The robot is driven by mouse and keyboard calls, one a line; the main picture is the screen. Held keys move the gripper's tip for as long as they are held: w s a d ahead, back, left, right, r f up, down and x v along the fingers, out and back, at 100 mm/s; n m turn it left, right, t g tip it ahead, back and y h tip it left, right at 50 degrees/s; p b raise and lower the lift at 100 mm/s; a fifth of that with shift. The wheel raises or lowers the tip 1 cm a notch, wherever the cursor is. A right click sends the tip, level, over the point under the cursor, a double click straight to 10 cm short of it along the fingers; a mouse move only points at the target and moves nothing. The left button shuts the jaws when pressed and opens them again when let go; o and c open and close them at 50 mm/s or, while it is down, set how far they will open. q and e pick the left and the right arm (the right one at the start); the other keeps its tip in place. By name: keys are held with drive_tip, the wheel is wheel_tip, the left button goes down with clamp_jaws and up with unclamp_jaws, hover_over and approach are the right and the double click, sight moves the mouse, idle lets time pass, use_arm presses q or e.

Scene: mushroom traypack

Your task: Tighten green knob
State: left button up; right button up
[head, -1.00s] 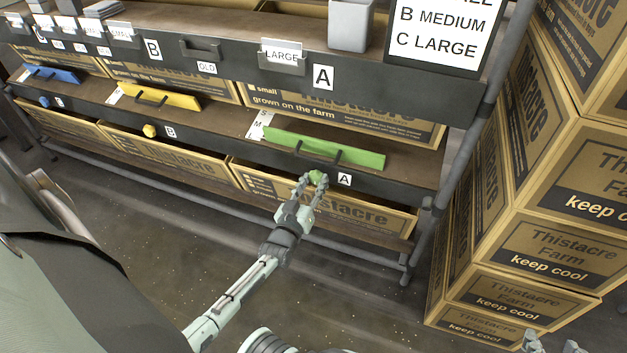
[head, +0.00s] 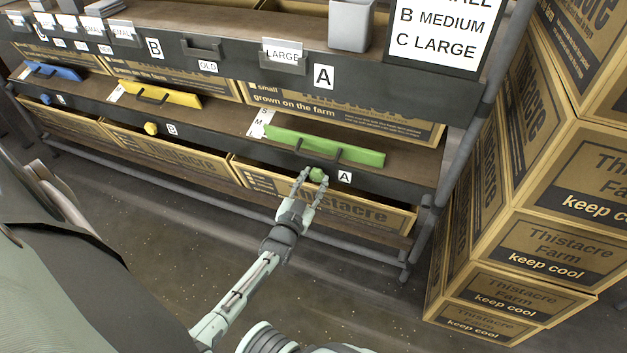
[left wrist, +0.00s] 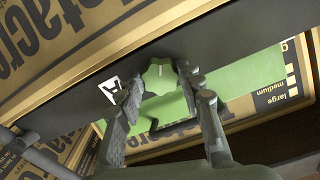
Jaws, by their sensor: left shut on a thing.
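The green knob (head: 318,174) sits on the dark front rail of the rack, just left of the label A (head: 344,177) and below the green bar. In the left wrist view the lobed knob (left wrist: 160,76) shows face-on with a short white mark, which stands nearly upright there. My left gripper (head: 313,179) is shut on the knob from the front, one finger on each side. The left wrist view also shows its fingers (left wrist: 161,88) flanking the knob. My right gripper is out of view.
A green bar with a black handle (head: 350,152) lies on the shelf above the knob. A yellow knob (head: 151,128) and a blue knob (head: 46,99) are farther left on the rail. Cardboard boxes (head: 540,255) are stacked at the right. The floor in front is clear.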

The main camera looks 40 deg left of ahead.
use_arm(q)
drive_tip(key=o, duration=1.2)
drive_tip(key=shift+c, duration=0.2)
drive_tip(key=v, duration=1.2)
